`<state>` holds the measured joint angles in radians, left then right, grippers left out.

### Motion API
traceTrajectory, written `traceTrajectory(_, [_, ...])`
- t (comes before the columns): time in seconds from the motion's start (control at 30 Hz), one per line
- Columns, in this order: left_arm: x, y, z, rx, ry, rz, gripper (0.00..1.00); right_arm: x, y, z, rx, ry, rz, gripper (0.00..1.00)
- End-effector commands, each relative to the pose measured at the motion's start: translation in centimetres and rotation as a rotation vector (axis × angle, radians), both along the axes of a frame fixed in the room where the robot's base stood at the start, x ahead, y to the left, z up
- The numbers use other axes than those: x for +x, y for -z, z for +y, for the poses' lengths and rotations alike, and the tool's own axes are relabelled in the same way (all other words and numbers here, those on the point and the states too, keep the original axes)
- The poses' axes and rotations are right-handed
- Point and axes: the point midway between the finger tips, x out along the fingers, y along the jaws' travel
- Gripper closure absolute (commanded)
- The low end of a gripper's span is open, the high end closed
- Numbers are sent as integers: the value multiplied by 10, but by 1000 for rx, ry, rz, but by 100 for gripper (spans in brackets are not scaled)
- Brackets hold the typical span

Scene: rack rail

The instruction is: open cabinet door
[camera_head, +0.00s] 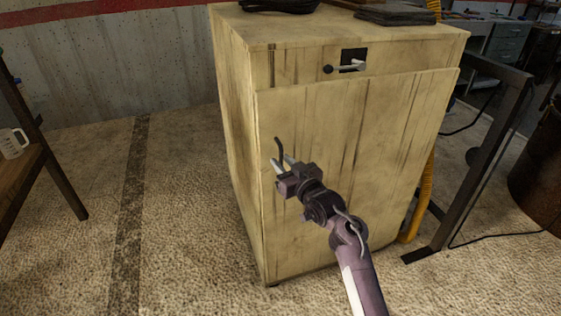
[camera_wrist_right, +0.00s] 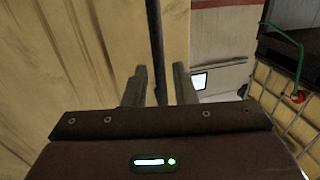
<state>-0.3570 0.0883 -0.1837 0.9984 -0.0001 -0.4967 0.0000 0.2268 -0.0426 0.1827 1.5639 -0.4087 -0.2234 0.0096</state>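The pale, worn cabinet (camera_head: 236,110) stands in the middle of the head view. Its front door (camera_head: 370,150) sits a little proud of the body; I cannot tell whether it is ajar. A dark, upright bar handle (camera_head: 279,148) is near the door's left edge. My right gripper (camera_head: 281,164) is at this handle. In the right wrist view the handle (camera_wrist_right: 157,45) runs between the two fingers (camera_wrist_right: 159,85), nearer the left finger, with a gap to the right one. The gripper is open around it. My left gripper is not in view.
A small knob and lever (camera_head: 346,68) sit above the door. Dark items (camera_head: 395,17) lie on the cabinet top. A wooden table with a mug (camera_head: 12,143) is at the left. A dark metal frame (camera_head: 485,160) stands close on the right. The floor left of the cabinet is clear.

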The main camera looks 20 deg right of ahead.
Motion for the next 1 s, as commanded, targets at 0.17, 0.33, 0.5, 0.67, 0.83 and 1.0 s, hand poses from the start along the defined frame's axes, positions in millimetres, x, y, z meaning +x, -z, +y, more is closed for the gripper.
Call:
traceTrajectory(0.17, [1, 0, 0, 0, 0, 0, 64, 13, 0, 3, 0, 0, 0, 75])
traceTrajectory(0.33, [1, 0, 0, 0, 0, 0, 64, 14, 0, 4, -1, 0, 0, 75])
traceTrajectory(0.5, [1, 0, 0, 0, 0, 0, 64, 14, 1, 4, -1, 0, 0, 84])
traceTrajectory(0.67, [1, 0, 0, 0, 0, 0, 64, 14, 1, 4, -1, 0, 1, 100])
traceTrajectory(0.83, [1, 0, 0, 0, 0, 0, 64, 14, 1, 4, -1, 0, 1, 100])
traceTrajectory(1.0, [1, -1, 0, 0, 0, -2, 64, 13, 1, 4, -1, -4, 1, 100])
